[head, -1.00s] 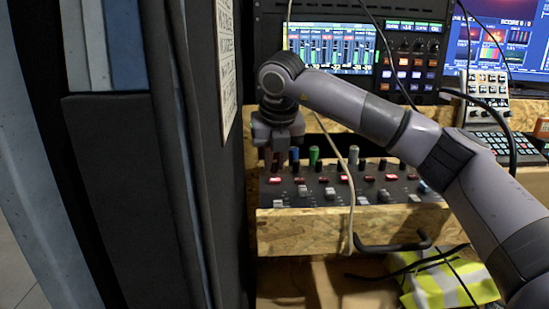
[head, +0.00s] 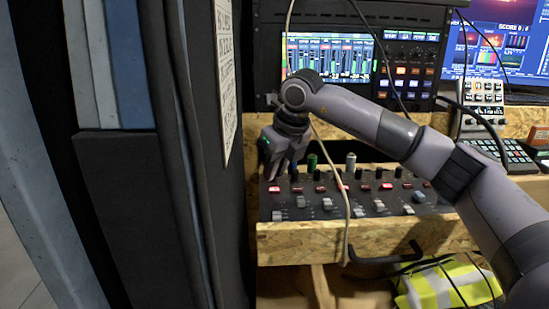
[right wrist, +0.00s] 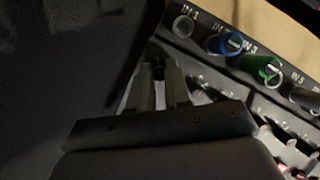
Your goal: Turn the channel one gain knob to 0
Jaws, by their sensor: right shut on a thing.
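The mixer panel (head: 430,207) sits in a chipboard console, with a row of small dark gain knobs behind red-lit buttons. My right gripper (head: 271,177) reaches down to the panel's left end, tilted. In the right wrist view my right gripper (right wrist: 158,74) is shut on a small dark knob (right wrist: 158,70), the first of its row, which fits the channel one gain knob. Its pointer and marks are hidden between the fingers. In the head view the fingers and wrist hide this knob. My left gripper is not in view.
Behind the gripped knob, sockets marked IN hold a blue plug (right wrist: 225,43) and a green plug (right wrist: 264,68). A pale cable (head: 347,220) hangs across the panel. A dark wall panel (head: 115,190) stands close on the left. A yellow vest (head: 445,283) lies below.

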